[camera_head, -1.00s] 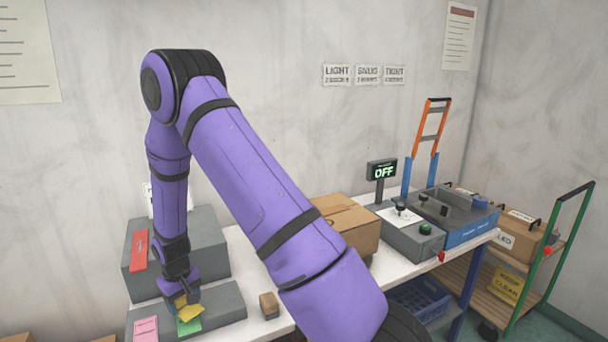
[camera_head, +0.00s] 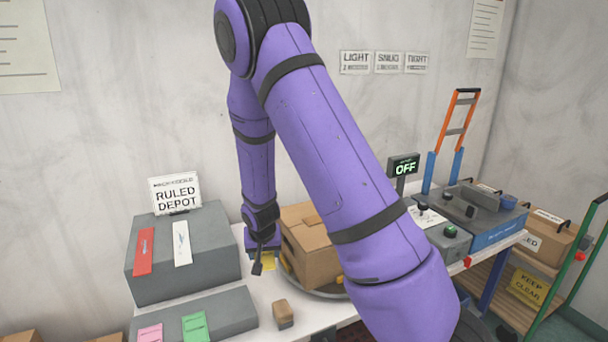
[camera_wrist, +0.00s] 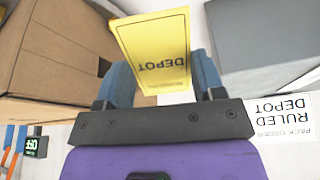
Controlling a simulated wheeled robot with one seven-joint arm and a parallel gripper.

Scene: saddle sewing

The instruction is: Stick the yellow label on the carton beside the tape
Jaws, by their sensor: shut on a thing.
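The yellow label (camera_wrist: 158,50) is held between the fingers of my gripper (camera_wrist: 160,85), its printed face reading DEPOT toward the wrist camera. In the head view a bit of the yellow label (camera_head: 268,262) shows below my gripper (camera_head: 262,255), just left of the brown carton (camera_head: 311,250). The carton also fills the left of the wrist view (camera_wrist: 50,55). My gripper is beside the carton; whether the label touches it I cannot tell. No tape can be made out clearly on the visible carton faces.
A grey stepped block (camera_head: 190,265) at left carries red, white, pink and green labels, with a RULED DEPOT sign (camera_head: 176,193) behind. A small brown block (camera_head: 283,313) lies in front of the carton. A control box (camera_head: 446,240) with an OFF display stands at right.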

